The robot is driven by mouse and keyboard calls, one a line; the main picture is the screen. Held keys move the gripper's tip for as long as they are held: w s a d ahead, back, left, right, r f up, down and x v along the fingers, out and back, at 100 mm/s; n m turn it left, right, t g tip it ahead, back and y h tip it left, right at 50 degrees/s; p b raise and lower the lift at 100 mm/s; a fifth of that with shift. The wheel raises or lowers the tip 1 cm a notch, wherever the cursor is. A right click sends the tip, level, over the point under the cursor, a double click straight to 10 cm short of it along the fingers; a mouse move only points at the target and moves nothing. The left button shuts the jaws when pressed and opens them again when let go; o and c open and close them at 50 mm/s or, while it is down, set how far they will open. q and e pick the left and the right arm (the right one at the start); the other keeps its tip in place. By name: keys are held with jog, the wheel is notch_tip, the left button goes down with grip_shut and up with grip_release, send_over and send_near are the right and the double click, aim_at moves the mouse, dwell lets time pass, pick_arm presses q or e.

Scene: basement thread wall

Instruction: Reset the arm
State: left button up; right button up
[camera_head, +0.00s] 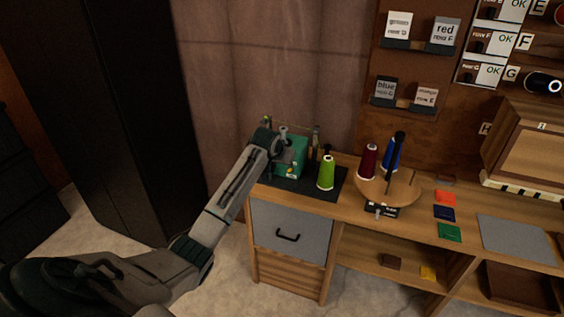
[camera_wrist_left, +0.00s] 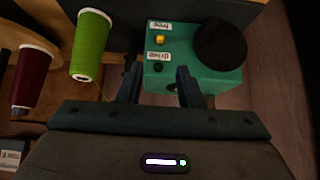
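My left arm reaches in from the left in the head view. Its gripper (camera_head: 279,146) is at the teal box (camera_head: 293,158) on the left end of the bench, over the dark mat. In the left wrist view the gripper (camera_wrist_left: 159,90) has its two dark fingers apart, with nothing between them. The teal box (camera_wrist_left: 215,78) is just beyond the fingertips; I cannot tell whether they touch it. It has a yellow button (camera_wrist_left: 160,39), a dark button (camera_wrist_left: 158,67) and a large black round part (camera_wrist_left: 220,44). My right gripper is out of view.
A green thread spool (camera_head: 326,173) stands right of the box. A round wooden stand (camera_head: 402,190) holds a dark red spool (camera_head: 368,161) and a blue spool (camera_head: 391,154). Coloured cards and a grey mat (camera_head: 516,238) lie further right. A black cabinet (camera_head: 125,120) stands left.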

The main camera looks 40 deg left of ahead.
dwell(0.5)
pick_arm(q)
jog(key=s+d+f+g, duration=0.1)
jog(key=s+f, duration=0.4)
jog(key=f, duration=0.6)
jog(key=s+d+f+g, duration=0.1)
jog(key=s+f, duration=0.4)
jog(key=f, duration=0.5)
jog(key=s+d+f+g, duration=0.15)
jog(key=s+f, duration=0.25)
jog(key=f, duration=0.7)
jog(key=s+d+f+m, duration=0.1)
jog(key=s+d+f, duration=0.1)
jog(key=s+f, duration=0.7)
jog(key=s+d+f+m, duration=0.1)
jog(key=s+d+f, duration=0.1)
jog(key=s+f, duration=0.7)
jog(key=s+d+f+g, duration=0.1)
jog(key=s+d+f, duration=0.2)
jog(key=s, duration=0.8)
jog(key=s+d+f+g, duration=0.1)
jog(key=s+d+f, duration=0.2)
jog(key=s, duration=0.8)
jog(key=s+d+f+m+g+h, duration=0.1)
jog(key=s+d+f, duration=0.1)
jog(key=s, duration=0.9)
jog(key=shift+s+d+f, duration=0.3)
jog(key=shift+d+f, duration=0.1)
jog(key=shift+f, duration=0.35)
jog(key=shift+o, duration=0.2)
